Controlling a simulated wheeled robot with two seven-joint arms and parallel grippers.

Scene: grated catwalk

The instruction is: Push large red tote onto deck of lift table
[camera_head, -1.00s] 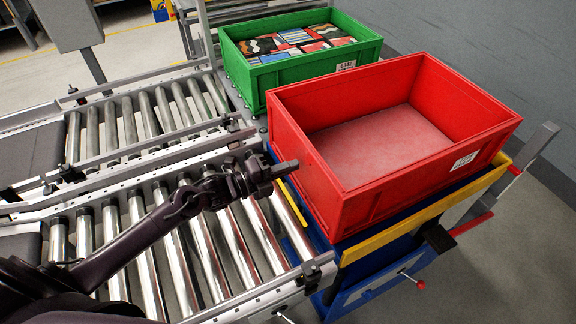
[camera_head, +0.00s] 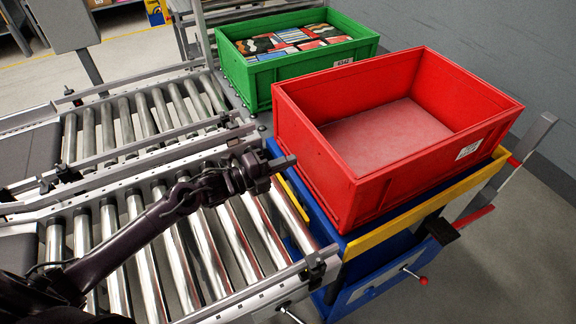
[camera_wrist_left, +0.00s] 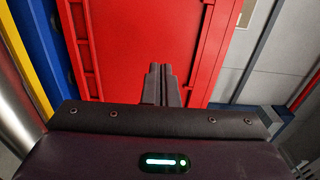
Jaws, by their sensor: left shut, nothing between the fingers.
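The large red tote (camera_head: 396,157) is empty and upright, with a white label on its right-hand side. It rests on the deck of the blue and yellow lift table (camera_head: 372,238), and a strip of blue deck shows along its conveyor side. My left gripper (camera_head: 288,163) is shut and empty, its tip at the tote's conveyor-side wall. In the left wrist view the shut fingers (camera_wrist_left: 161,80) point at the red wall (camera_wrist_left: 125,45); whether they touch it I cannot tell. My right gripper is in neither view.
A green tote (camera_head: 300,52) full of patterned packs stands behind the red one. Roller conveyors (camera_head: 190,255) run from the left up to the lift table. A grey lever (camera_head: 520,160) rises at the table's right. A grey wall (camera_head: 480,50) stands behind.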

